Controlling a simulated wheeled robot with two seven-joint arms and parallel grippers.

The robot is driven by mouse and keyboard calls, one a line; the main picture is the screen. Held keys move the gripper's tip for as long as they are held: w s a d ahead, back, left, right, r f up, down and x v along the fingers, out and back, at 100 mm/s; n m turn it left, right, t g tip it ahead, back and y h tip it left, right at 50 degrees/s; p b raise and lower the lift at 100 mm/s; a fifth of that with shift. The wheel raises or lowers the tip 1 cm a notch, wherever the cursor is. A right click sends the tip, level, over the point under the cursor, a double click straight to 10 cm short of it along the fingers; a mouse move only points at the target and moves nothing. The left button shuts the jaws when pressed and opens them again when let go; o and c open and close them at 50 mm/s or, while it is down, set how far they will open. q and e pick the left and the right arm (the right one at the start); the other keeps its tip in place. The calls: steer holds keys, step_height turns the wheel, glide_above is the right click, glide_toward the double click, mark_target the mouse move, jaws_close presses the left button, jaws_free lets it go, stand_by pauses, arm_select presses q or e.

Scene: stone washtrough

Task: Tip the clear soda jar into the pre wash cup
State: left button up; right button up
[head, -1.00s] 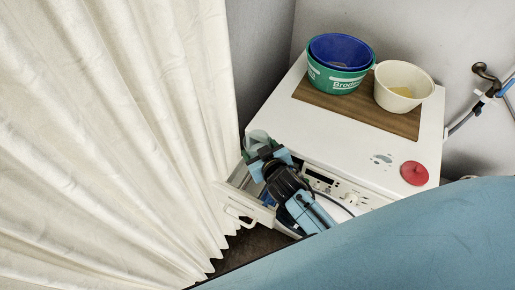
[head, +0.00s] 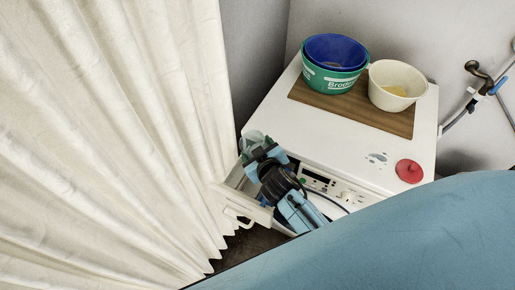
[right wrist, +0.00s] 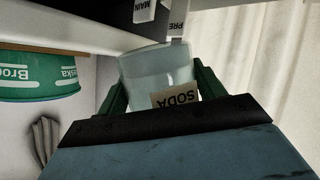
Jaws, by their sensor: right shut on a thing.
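The clear soda jar (right wrist: 155,70) is between the jaws of my right gripper (right wrist: 158,98), which is shut on it. Its pale SODA label reads upside down in the right wrist view. In the head view the jar (head: 252,139) shows beyond my right gripper (head: 262,153), above the pulled-out washer drawer (head: 238,204). A PRE tag (right wrist: 178,18) and a MAIN tag (right wrist: 145,10) hang close to the jar in the wrist view. I cannot make out the pre wash cup itself; my gripper and arm cover much of the drawer. My left gripper is not in view.
The white washer (head: 310,128) carries a brown board (head: 350,113) with a blue tub (head: 338,48) in a green bucket (head: 331,82) and a cream bucket (head: 385,98). A red lid (head: 409,171) lies near its front. A white curtain (head: 110,130) hangs close left of the drawer.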

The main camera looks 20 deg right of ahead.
steer(key=shift+d+r+n+h, duration=0.2)
steer(key=shift+n+h, duration=0.3)
steer(key=shift+n, duration=0.1)
stand_by(0.5)
steer(key=shift+n+h, duration=0.6)
steer(key=shift+n, duration=0.1)
steer(key=shift+b, duration=0.3)
steer(key=shift+n+h+b, duration=0.35)
steer(key=shift+n+h, duration=0.15)
steer(key=shift+g, duration=0.3)
